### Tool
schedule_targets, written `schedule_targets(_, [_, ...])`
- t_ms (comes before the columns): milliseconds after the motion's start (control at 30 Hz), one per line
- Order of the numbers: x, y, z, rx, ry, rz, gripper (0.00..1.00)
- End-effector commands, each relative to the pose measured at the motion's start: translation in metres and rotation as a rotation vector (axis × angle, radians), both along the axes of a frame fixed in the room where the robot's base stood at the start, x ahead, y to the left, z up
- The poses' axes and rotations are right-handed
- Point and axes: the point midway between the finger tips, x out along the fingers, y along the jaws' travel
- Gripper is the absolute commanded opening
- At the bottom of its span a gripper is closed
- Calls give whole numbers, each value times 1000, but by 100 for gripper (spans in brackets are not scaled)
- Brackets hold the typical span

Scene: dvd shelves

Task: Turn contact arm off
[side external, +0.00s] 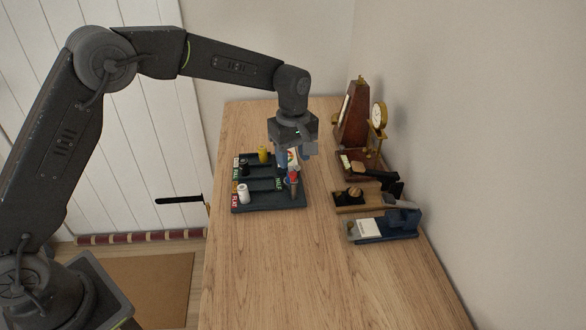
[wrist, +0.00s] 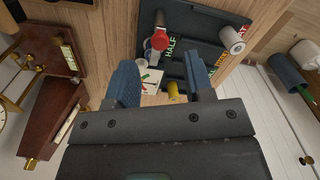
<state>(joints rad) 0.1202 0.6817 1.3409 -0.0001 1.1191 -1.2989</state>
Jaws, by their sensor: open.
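A dark tray (side external: 262,207) with labels such as FULL, HALF and FLAT lies on the wooden table; it also shows in the wrist view (wrist: 197,27). A small red-topped part on a grey post (side external: 293,178) stands at its right side and may be the contact arm; its red end shows in the wrist view (wrist: 160,40). I cannot tell its on or off position. My gripper (side external: 288,165) is above the tray's right side. In the wrist view its blue fingers (wrist: 160,70) are apart, with a white card or dial face (wrist: 151,80) visible between them and nothing held.
The tray carries a white cylinder (side external: 243,193), a yellow one (side external: 263,155) and a black one (side external: 243,168). To the right stand a metronome (side external: 352,118), a gold clock (side external: 378,115) and a blue device (side external: 398,232). The table's near part is clear.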

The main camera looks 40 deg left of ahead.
Motion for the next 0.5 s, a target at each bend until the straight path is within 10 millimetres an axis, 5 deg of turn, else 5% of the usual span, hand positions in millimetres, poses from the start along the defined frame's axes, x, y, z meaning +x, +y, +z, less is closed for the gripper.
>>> schedule_targets(200, [0,0,-33,0,3,0,48])
schedule_targets(500, [0,0,-43,0,0,-1,48])
